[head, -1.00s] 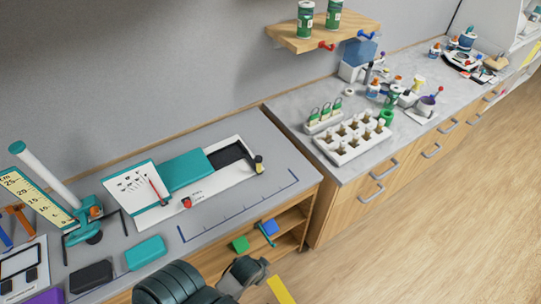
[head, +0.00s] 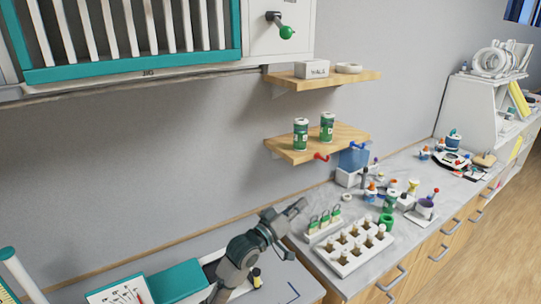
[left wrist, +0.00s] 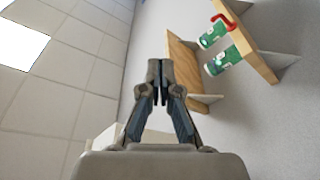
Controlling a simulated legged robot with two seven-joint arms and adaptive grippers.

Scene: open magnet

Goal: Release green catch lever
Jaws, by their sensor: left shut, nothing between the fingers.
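The green catch lever (head: 287,32) has a round green knob on a dark stem. It sticks out of the white end panel (head: 262,12) of the wall cabinet, at the top of the head view. My left gripper (head: 299,206) is far below the lever, in front of the wall and over the gap between the two counters. In the left wrist view its fingers (left wrist: 160,68) are together with nothing between them. The lever cannot be made out in that view. My right gripper is in neither view.
Two wooden shelves stand out from the wall below the cabinet: the upper (head: 358,80) holds a white box, the lower (head: 296,154) two green cans (head: 301,134). A rack of small bottles (head: 345,262) stands on the right counter. The wall left of the shelves is bare.

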